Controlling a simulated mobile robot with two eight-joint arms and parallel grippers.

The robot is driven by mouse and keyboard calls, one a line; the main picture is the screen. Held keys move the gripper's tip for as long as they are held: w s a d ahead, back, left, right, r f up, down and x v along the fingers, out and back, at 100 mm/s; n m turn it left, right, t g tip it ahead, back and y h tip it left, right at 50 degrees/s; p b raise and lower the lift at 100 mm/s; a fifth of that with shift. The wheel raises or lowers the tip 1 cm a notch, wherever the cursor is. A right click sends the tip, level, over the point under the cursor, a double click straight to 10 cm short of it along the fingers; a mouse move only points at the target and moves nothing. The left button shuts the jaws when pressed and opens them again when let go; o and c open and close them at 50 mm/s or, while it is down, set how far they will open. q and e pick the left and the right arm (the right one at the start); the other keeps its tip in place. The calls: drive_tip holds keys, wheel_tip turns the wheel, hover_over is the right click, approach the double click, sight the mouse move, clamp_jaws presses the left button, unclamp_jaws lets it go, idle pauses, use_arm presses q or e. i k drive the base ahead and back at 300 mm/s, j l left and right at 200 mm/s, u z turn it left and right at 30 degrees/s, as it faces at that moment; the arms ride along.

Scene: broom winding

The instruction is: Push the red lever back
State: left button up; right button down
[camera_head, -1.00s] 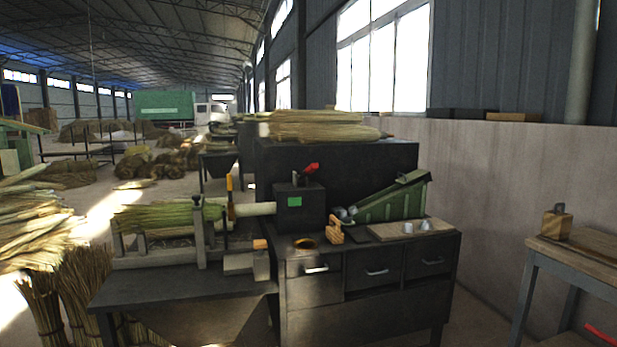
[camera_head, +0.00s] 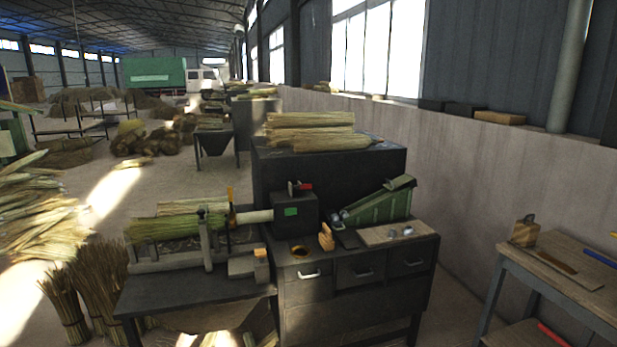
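The red lever (camera_head: 304,186) sits on top of the black machine box (camera_head: 294,212), which has a green panel on its front. The box stands on the dark workbench with drawers (camera_head: 352,268). The lever is small in this view, and its exact tilt is hard to tell. Neither of my grippers shows in the head view.
A straw bundle (camera_head: 176,225) rests on the holder left of the box. A green chute (camera_head: 378,204) stands at its right. An orange-handled upright part (camera_head: 230,198) is near the spindle. A wooden table (camera_head: 560,270) stands at the right.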

sight(307, 186)
drive_tip(key=i+j, duration=0.25)
drive_tip(key=i, duration=0.3)
drive_tip(key=i+j+z, duration=0.1)
drive_tip(key=i+j, duration=0.2)
drive_tip(key=i, duration=0.2)
drive_tip(key=i+j, duration=0.3)
drive_tip(key=i, duration=0.25)
drive_tip(key=i+j, duration=0.3)
drive_tip(key=i, duration=0.2)
drive_tip(key=z, duration=0.05)
